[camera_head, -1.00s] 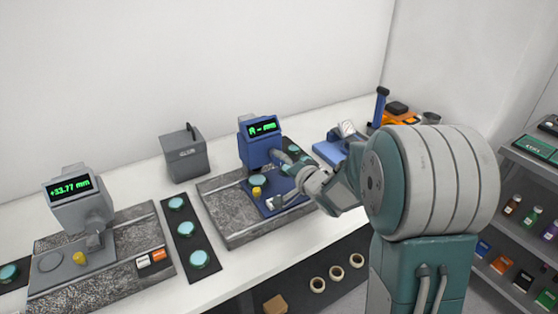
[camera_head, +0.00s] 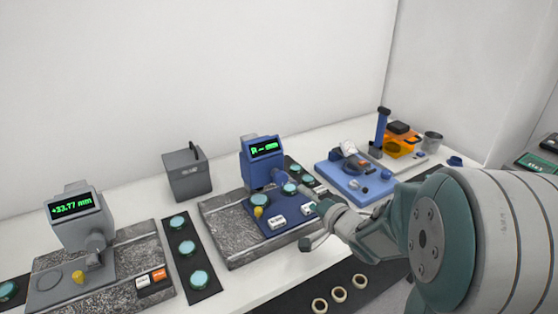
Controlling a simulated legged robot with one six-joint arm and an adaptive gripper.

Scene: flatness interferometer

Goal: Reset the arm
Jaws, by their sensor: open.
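My arm comes in from the right in the head view. My gripper (camera_head: 312,222) is open and empty at the front right of the blue interferometer (camera_head: 262,165), over the bench's front edge. The blue interferometer stands on a grey granite slab (camera_head: 222,232). Its screen is lit green, but the text is hard to read.
A grey instrument (camera_head: 80,220) reading +33.77 mm stands at left. A dark strip (camera_head: 203,276) with teal discs lies between the instruments. A grey box (camera_head: 187,173) stands behind. A blue device (camera_head: 350,182) and an orange one (camera_head: 402,142) are at right. Rolls (camera_head: 339,294) lie below the bench.

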